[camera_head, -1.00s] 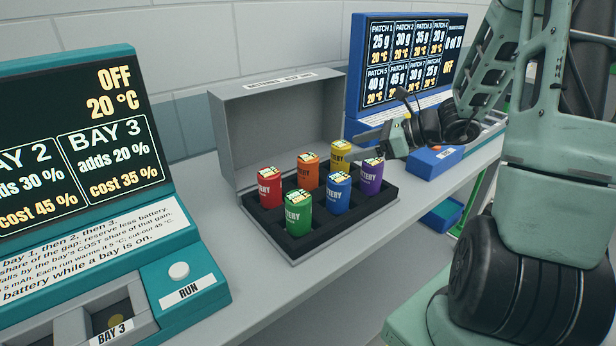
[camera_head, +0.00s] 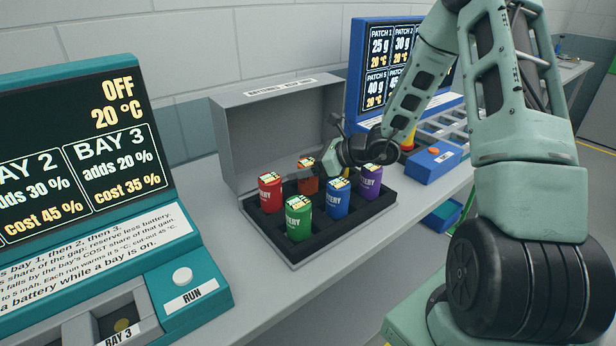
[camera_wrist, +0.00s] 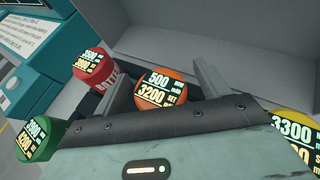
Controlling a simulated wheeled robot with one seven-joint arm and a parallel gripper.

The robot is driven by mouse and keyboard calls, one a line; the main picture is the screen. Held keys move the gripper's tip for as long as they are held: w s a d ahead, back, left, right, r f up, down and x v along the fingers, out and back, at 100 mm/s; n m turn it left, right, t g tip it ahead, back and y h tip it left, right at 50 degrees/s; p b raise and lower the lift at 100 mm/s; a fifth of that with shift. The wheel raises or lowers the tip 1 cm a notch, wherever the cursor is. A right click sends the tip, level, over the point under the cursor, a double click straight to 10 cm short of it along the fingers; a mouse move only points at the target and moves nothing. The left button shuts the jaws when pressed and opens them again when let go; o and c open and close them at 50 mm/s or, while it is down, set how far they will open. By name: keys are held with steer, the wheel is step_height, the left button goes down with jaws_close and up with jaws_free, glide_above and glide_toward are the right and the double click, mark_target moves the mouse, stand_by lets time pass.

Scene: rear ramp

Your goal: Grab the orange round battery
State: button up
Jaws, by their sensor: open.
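The orange round battery (camera_head: 307,186) stands upright in the back row of a black tray, partly hidden by my gripper in the head view. My gripper (camera_head: 312,174) is open at the orange battery's top, reaching in from the right. In the wrist view my gripper (camera_wrist: 167,84) has one finger on each side of the battery. I cannot tell whether either finger touches it.
Red (camera_head: 270,194), green (camera_head: 299,219), blue (camera_head: 338,199) and purple (camera_head: 371,183) batteries stand close by in the tray (camera_head: 296,262). A yellow one (camera_wrist: 299,128) shows in the wrist view. The raised grey lid (camera_head: 270,130) stands behind. A teal console (camera_head: 150,235) is left.

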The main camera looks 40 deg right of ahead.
steer(key=shift+w+a+f, duration=0.2)
steer(key=shift+w, duration=0.05)
steer(key=c, duration=1.2)
steer(key=shift+c, duration=0.6)
steer(key=shift+r, duration=0.15)
